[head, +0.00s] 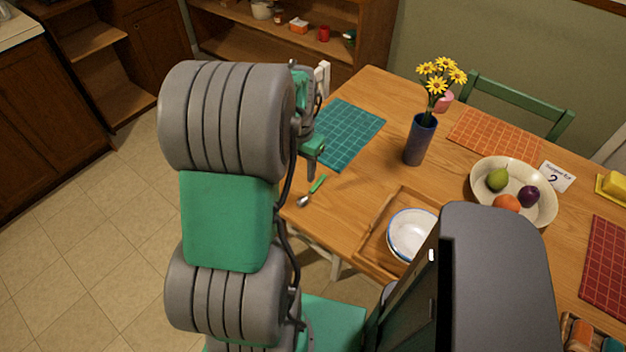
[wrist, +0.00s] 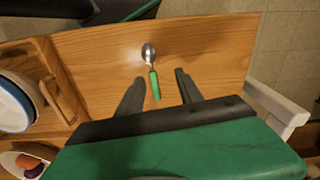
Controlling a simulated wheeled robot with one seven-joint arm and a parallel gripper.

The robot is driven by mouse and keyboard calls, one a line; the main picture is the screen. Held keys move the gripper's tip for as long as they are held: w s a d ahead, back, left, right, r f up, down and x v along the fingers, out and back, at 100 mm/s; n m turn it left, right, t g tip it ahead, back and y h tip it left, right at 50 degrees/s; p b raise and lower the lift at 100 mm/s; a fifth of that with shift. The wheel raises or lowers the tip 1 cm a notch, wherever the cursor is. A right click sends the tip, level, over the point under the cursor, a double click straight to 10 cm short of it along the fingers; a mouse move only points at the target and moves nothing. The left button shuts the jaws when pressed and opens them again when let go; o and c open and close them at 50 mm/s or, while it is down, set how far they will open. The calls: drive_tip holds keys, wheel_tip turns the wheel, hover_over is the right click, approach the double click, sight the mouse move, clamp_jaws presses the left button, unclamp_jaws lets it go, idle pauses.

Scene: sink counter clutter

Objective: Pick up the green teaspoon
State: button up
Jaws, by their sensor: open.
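The green teaspoon (head: 312,191) lies on the wooden table near its front left edge. It has a green handle and a shiny metal bowl. In the wrist view the teaspoon (wrist: 152,73) lies with its bowl away from my gripper and its handle end pointing toward the space between the fingers. My gripper (wrist: 158,86) is open and empty, with one dark finger to either side of the line of the handle. In the head view my gripper (head: 314,150) is above the table's left end, partly hidden by my arm.
A wooden tray (head: 376,232) with stacked bowls (head: 409,232) stands right of the teaspoon. A teal placemat (head: 345,130) lies behind it. A blue vase (head: 420,140) of yellow flowers and a fruit bowl (head: 480,200) stand further right. The wood around the teaspoon is clear.

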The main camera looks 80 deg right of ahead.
sight(309, 194)
drive_tip(key=shift+s+d+f+m, duration=0.15)
drive_tip(key=shift+s+f+m, duration=0.15)
drive_tip(key=shift+s, duration=0.35)
drive_tip(key=shift+s+d+f+m, duration=0.2)
drive_tip(key=shift+s+f, duration=0.2)
drive_tip(key=shift+s, duration=0.2)
drive_tip(key=f, duration=0.6)
drive_tip(key=shift+w+a+f+p, duration=0.2)
drive_tip(key=shift+a+f+p, duration=0.15)
drive_tip(key=shift+p, duration=0.05)
clamp_jaws()
